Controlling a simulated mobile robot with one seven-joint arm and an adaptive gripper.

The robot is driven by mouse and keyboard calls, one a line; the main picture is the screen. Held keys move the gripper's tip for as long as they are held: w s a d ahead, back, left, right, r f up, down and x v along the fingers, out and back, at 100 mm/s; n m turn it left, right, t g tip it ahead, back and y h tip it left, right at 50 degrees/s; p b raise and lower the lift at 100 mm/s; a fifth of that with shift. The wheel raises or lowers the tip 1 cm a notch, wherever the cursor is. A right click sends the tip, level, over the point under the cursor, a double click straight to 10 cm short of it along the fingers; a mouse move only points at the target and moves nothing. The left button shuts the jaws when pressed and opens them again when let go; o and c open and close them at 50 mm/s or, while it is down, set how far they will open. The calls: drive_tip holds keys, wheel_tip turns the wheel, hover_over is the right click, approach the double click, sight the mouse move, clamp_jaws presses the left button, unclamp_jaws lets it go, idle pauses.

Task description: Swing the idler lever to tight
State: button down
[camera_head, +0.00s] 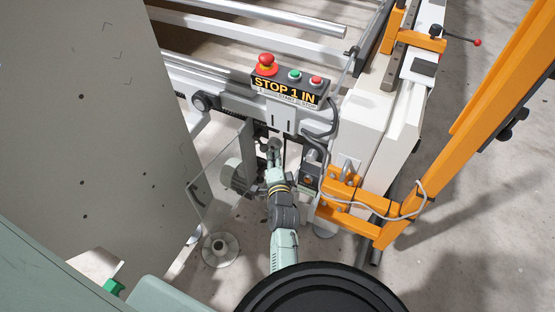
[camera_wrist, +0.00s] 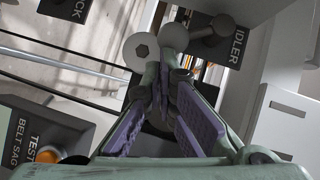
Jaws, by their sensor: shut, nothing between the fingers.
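In the wrist view, a dark plate marked IDLER (camera_wrist: 238,48) is at the upper right. A dark round-ended lever (camera_wrist: 218,27) stands in front of it, to the right of my fingertips. My gripper (camera_wrist: 166,62) is shut and empty, its purple-padded fingers meeting just below and left of the lever. Whether a fingertip touches the lever I cannot tell. A pale round end with a hex socket (camera_wrist: 141,52) is close at the left of the fingertips. In the head view, my gripper (camera_head: 273,150) reaches below the control box, and the lever cannot be made out there.
A BELT SAG TEST box (camera_wrist: 38,143) is lower left.

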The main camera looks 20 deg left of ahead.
drive_tip(key=shift+w+a+f, duration=0.1)
drive_tip(key=shift+a+f, duration=0.9)
drive_tip(key=shift+f, duration=0.05)
drive_tip(key=shift+d, duration=0.15)
idle(0.9)
